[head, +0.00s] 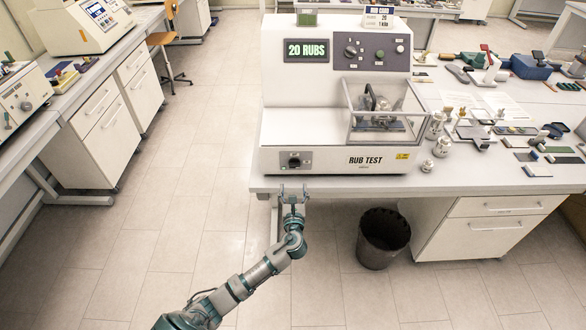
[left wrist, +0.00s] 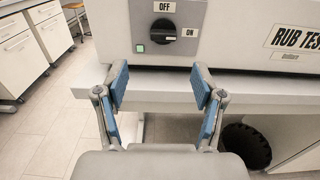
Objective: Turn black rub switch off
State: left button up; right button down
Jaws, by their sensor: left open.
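The black rub switch (head: 294,161) is a round knob on a grey plate at the lower left front of the white rub test machine (head: 220,158). In the left wrist view the switch (left wrist: 163,31) has OFF printed above it and ON to its right. Its bar lies roughly level, toward ON. A small green light (left wrist: 140,48) shows at its lower left. My left gripper (head: 293,190) is open and empty, in front of the table edge and below the switch. In the left wrist view its blue-padded fingers (left wrist: 160,86) stand apart below the knob, not touching it.
The machine stands on a grey table (head: 330,185). Its display (head: 307,50) reads 20 RUBS, and a clear box (head: 385,110) covers its right side. A dark bin (head: 383,240) stands on the floor below. Metal weights and swatches lie to the right. The floor at left is clear.

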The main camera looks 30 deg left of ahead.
aim_at(295, 167)
pick_arm(q)
jog(key=x, duration=0.6)
jog(key=d+x, duration=0.1)
jog(key=x, duration=0.2)
jog(key=shift+w+a+b, duration=0.25)
jog(key=shift+w+b, duration=0.15)
jog(key=shift+w, duration=0.2)
jog(key=shift+w+a, duration=0.35)
jog(key=shift+a, duration=0.25)
jog(key=shift+d, duration=0.2)
jog(key=c, duration=1.1)
